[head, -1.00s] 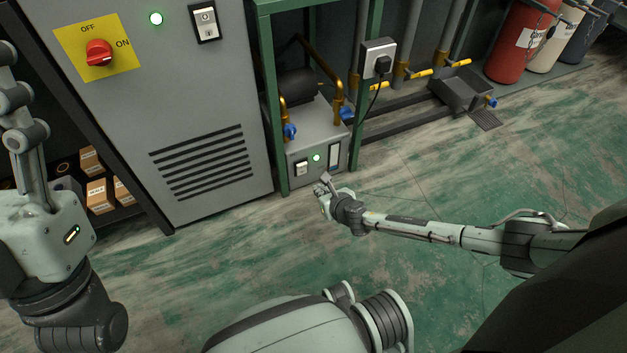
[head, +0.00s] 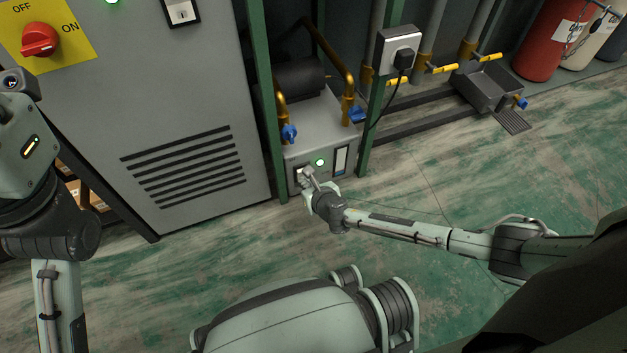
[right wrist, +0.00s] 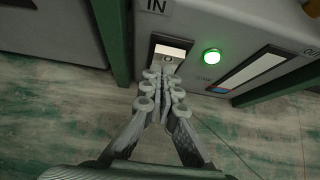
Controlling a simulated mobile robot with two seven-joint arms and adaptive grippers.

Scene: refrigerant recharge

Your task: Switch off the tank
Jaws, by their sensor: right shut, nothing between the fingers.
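The grey tank unit (head: 330,130) stands low inside a green frame, with a lit green lamp (head: 320,162) on its front. In the right wrist view, its white rocker switch (right wrist: 172,50) in a black surround shows an O mark on its upper part. The lamp glows green there too (right wrist: 212,56). My right gripper (head: 307,173) is shut and empty, its fingertips (right wrist: 162,74) at the lower part of the switch and hiding it. I cannot tell whether they touch or press it. My left arm is at the left edge; its fingers are out of the picture.
A grey cabinet (head: 170,110) with a red knob (head: 40,40) stands left of the tank. A socket box with a plug (head: 402,55), yellow-handled pipes and a black tray (head: 488,88) are right. Blue valves (head: 289,133) sit on the tank. The floor in front is open.

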